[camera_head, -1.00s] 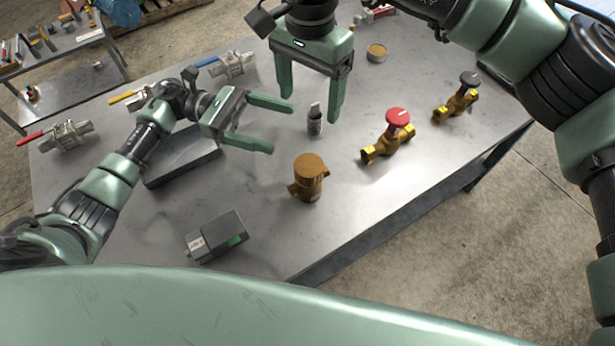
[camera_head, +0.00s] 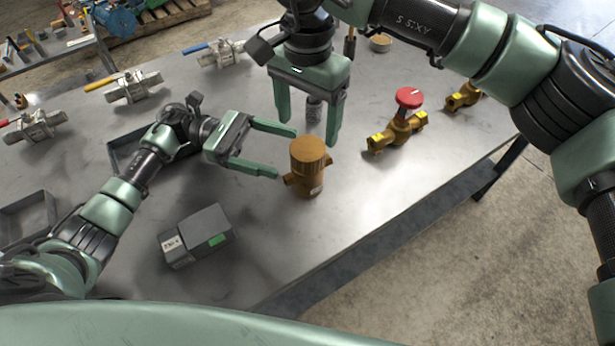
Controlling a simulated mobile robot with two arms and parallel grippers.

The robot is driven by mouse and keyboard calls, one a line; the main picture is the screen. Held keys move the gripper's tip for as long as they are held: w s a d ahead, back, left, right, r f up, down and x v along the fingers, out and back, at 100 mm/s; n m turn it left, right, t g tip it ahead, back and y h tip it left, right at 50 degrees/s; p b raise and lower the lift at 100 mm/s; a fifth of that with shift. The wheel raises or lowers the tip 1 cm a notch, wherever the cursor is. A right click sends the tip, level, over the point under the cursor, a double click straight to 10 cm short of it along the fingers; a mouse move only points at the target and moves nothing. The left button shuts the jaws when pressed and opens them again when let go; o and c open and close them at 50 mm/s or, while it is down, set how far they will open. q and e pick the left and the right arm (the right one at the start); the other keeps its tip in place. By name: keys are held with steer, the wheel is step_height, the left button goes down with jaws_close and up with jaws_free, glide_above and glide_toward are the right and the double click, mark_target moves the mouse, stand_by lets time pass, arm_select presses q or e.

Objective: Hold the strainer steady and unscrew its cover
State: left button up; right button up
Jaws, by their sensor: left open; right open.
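The strainer (camera_head: 304,183) is a brass body standing upright on the table, with side ports and a small label. Its round orange-brown cover (camera_head: 308,150) sits on top. My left gripper (camera_head: 286,150) is open and empty, its fingertips just left of the strainer, one near cover height and one near the side port. I cannot tell whether it touches. My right gripper (camera_head: 307,126) is open and points down, above and behind the cover. A small dark bottle (camera_head: 314,110) shows between its fingers, further back on the table.
A brass valve with a red handwheel (camera_head: 408,98) stands right of the strainer. A grey box (camera_head: 198,234) lies at the front left. Several lever valves (camera_head: 133,87) and dark trays (camera_head: 22,215) are on the left. The table's front edge (camera_head: 370,230) is close.

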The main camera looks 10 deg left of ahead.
mark_target(308, 172)
arm_select(q)
steer(key=d, duration=0.6)
steer(key=shift+s+d, duration=0.4)
